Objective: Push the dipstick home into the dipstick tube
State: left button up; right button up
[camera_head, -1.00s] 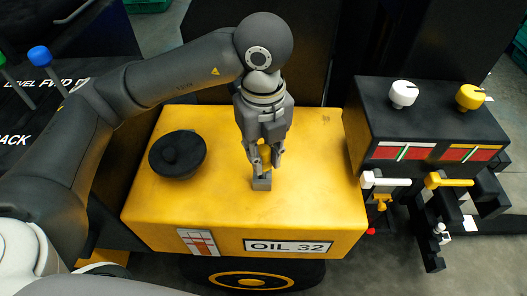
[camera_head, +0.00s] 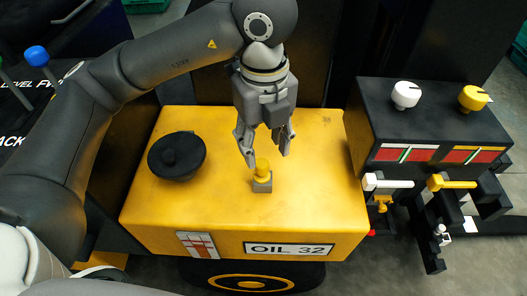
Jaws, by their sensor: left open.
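The dipstick (camera_head: 262,168) shows as a yellow knob sitting on top of the grey, square dipstick tube (camera_head: 262,186) on the yellow oil tank (camera_head: 200,215). Its shaft is not in view, and the knob looks close against the tube top. My left gripper (camera_head: 268,160) is open just above and behind the knob, its fingers spread to either side of it, and it holds nothing. I cannot tell whether a finger touches the knob. My right gripper is not in view.
A black round cap (camera_head: 178,156) stands on the tank's left part. To the right is a black control box (camera_head: 430,125) with a white knob (camera_head: 405,95), a yellow knob (camera_head: 473,97) and levers below. The front of the tank top is clear.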

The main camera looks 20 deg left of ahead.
pick_arm(q)
jog(key=shift+d+r, duration=0.15)
jog(key=shift+r, duration=2)
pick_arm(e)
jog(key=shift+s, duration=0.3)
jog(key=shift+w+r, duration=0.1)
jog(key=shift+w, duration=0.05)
